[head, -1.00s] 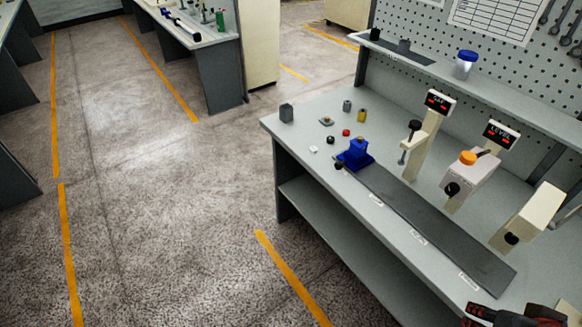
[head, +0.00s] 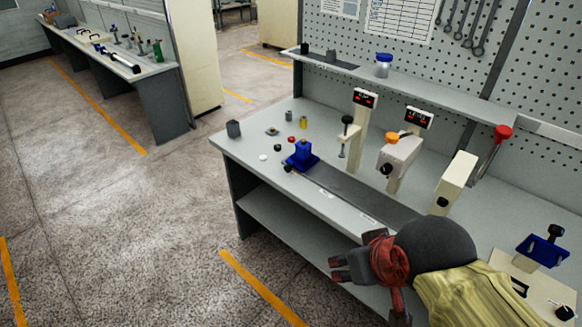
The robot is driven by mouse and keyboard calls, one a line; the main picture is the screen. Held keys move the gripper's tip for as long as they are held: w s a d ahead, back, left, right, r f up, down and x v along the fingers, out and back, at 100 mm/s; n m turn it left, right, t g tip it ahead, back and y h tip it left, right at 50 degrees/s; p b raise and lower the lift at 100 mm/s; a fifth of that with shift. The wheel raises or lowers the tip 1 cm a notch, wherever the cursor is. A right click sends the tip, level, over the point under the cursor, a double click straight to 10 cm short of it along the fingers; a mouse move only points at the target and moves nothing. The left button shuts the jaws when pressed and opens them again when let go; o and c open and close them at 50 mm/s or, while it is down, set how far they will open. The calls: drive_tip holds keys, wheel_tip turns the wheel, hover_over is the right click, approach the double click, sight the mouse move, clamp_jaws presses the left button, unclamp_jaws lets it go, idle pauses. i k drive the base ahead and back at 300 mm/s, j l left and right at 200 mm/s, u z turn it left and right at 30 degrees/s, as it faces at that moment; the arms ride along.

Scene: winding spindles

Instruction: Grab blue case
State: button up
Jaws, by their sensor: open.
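A blue case-like block with a wide base and a raised top (head: 302,155) stands on the grey workbench, at the left end of the dark strip. A second blue piece (head: 540,250) sits on a pale base at the far right; I cannot tell which one is the blue case. My gripper (head: 345,268), dark grey and red, is open and empty. It appears in front of the bench's front edge, below and right of the blue block and well apart from it.
The workbench (head: 260,139) carries small pieces around the blue block, including a grey block (head: 233,129) and a yellow cylinder (head: 303,122). Cream display posts (head: 361,125) stand behind the strip. A blue-lidded jar (head: 383,66) is on the shelf. The floor at left is clear.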

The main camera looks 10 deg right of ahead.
sight(303, 155)
drive_tip(key=i+j, duration=0.2)
drive_tip(key=i, duration=0.15)
drive_tip(key=i+j, duration=0.2)
drive_tip(key=i, duration=0.15)
drive_tip(key=i+j+z, duration=0.1)
drive_tip(key=z, duration=0.35)
drive_tip(key=i+j+z, duration=0.15)
drive_tip(key=z, duration=0.3)
drive_tip(key=i+j+z, duration=0.15)
drive_tip(key=z, duration=0.6)
